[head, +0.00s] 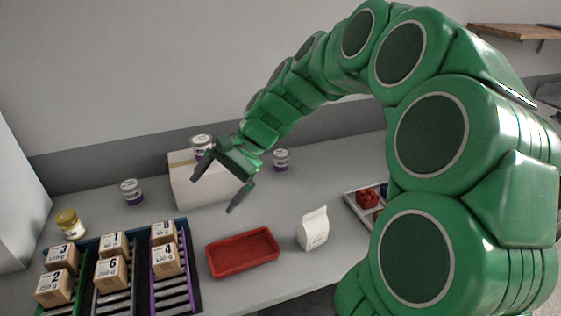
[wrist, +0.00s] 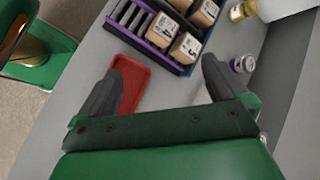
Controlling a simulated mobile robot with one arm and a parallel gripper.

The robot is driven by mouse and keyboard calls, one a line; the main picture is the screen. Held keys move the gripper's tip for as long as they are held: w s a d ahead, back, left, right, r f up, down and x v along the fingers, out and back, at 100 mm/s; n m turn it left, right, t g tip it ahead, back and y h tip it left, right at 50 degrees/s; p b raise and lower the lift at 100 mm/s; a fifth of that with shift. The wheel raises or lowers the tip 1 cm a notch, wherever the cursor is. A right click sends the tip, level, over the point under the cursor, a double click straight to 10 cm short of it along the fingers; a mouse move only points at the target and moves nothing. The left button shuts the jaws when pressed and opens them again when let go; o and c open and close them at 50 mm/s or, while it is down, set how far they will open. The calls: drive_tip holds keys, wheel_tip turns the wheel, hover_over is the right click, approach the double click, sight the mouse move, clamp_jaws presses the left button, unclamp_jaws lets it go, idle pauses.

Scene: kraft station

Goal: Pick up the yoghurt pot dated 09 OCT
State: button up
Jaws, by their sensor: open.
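Three small white pots with purple lower parts show in the head view. One pot (head: 132,191) stands on the table left of a white box. Another pot (head: 201,145) shows at the top of that box, partly behind my gripper. The third pot (head: 281,160) stands right of the box, near the wall. Their dates are too small to read. One pot (wrist: 243,64) shows in the wrist view, beside the right finger. My gripper (head: 212,195) is open and empty above the table, in front of the box. Its spread fingers also show in the wrist view (wrist: 160,68).
The white box (head: 205,188) stands below my gripper. A red tray (head: 243,251) and white carton (head: 313,229) are in front. A rack (head: 190,250) with several numbered brown boxes and a yellow jar (head: 70,223) are left. A tray of red items (head: 352,201) is right.

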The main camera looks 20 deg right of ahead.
drive_tip(key=w+d+m+t+y, duration=0.1)
drive_tip(key=w+d+m+y, duration=0.2)
drive_tip(key=w, duration=0.6)
drive_tip(key=m+t, duration=0.6)
drive_tip(key=m, duration=0.4)
hover_over(286, 153)
drive_tip(key=s+a, duration=0.7)
drive_tip(key=a, duration=0.2)
wheel_tip(286, 153, down, 9)
drive_tip(key=w+d+f+m+t+h, duration=0.25)
drive_tip(key=d+f+m, duration=0.35)
drive_tip(key=d, duration=0.6)
drive_tip(key=shift+n+y, duration=0.4)
drive_tip(key=shift+y, duration=0.05)
drive_tip(key=shift+w+d+f+x, duration=0.1)
drive_tip(key=shift+d+f+x, duration=0.05)
drive_tip(key=shift+x, duration=1.25)
drive_tip(key=shift+w+d+f+x, duration=0.1)
drive_tip(key=shift+d+x, duration=0.05)
drive_tip(key=shift+x, duration=1.25)
drive_tip(key=shift+d+f+x, duration=0.15)
drive_tip(key=shift+x, duration=1.25)
drive_tip(key=shift+c, duration=0.5)
drive_tip(key=c, duration=0.9)
